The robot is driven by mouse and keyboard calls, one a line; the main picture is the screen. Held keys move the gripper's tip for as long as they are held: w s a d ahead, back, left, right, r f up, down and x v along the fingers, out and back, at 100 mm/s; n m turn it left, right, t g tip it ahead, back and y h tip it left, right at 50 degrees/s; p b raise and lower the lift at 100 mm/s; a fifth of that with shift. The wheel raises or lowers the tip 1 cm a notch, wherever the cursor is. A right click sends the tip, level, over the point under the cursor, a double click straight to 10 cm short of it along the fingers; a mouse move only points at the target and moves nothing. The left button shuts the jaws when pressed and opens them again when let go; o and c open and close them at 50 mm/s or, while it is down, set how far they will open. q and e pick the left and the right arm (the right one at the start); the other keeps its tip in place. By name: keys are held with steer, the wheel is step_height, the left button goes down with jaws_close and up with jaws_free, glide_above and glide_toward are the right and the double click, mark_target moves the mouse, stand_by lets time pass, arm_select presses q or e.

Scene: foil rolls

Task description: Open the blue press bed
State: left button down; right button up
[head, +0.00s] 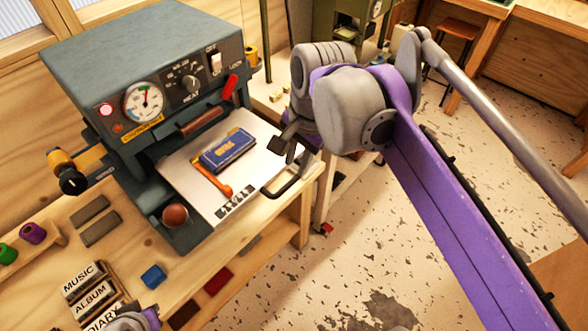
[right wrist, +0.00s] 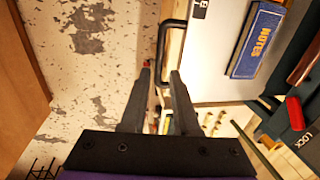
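The blue-grey press (head: 140,60) stands on the wooden bench in the head view. Its pale flat bed (head: 185,165) extends out of the front, with a blue book marked NOTES (head: 228,152) and an orange-handled tool (head: 212,180) on it. A black bar handle (head: 290,182) sits on the bed's right edge; it also shows in the right wrist view (right wrist: 162,40). My right gripper (right wrist: 160,73) is open, its fingers apart, close to the handle; contact is unclear. In the head view the right gripper (head: 289,143) is above the bed's right corner. Part of my left arm shows at the bottom; its fingers are hidden.
A round brown knob (head: 175,215) is at the press's front corner, and a red lever (head: 231,86) is on its panel. Grey blocks (head: 95,220), a blue block (head: 153,277) and labels such as MUSIC (head: 78,279) lie on the bench. Open floor is to the right.

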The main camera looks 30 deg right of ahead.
arm_select(q)
steer(key=shift+w+r, duration=0.1)
steer(key=shift+r, duration=0.05)
arm_select(e)
steer(key=shift+s+d+r, duration=0.1)
steer(key=shift+s+r, duration=0.1)
steer(key=shift+r, duration=0.95)
steer(key=shift+s+d+r, duration=0.1)
steer(key=shift+s+r, duration=0.1)
steer(key=shift+r, duration=0.9)
steer(key=shift+f, duration=0.1)
